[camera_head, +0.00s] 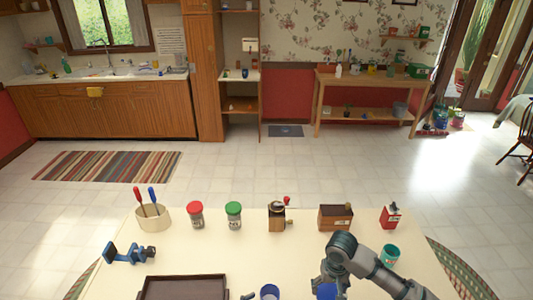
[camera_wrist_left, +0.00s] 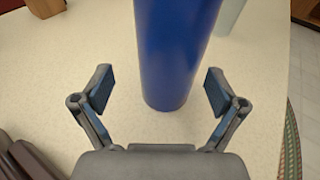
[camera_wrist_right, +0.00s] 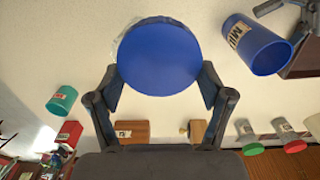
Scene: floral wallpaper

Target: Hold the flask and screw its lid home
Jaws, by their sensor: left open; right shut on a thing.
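The blue flask (camera_head: 270,292) stands on the table at the bottom of the head view, its top uncovered. In the right wrist view the flask (camera_wrist_right: 257,47) shows a white label. In the left wrist view the flask (camera_wrist_left: 175,55) rises between the spread fingers of my left gripper (camera_wrist_left: 158,92), with gaps on both sides. In the head view only a bit of this gripper shows. My right gripper (camera_wrist_right: 158,88) is shut on the round blue lid (camera_wrist_right: 158,58). The lid (camera_head: 327,291) is held right of the flask, apart from it.
A dark tray (camera_head: 183,279) lies left of the flask. Behind are a tool pot (camera_head: 153,218), red-lidded (camera_head: 196,215) and green-lidded (camera_head: 234,216) jars, a grinder (camera_head: 277,217), a wooden box (camera_head: 336,218) and a red item (camera_head: 390,217). A teal cup (camera_head: 389,255) stands beside my right arm.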

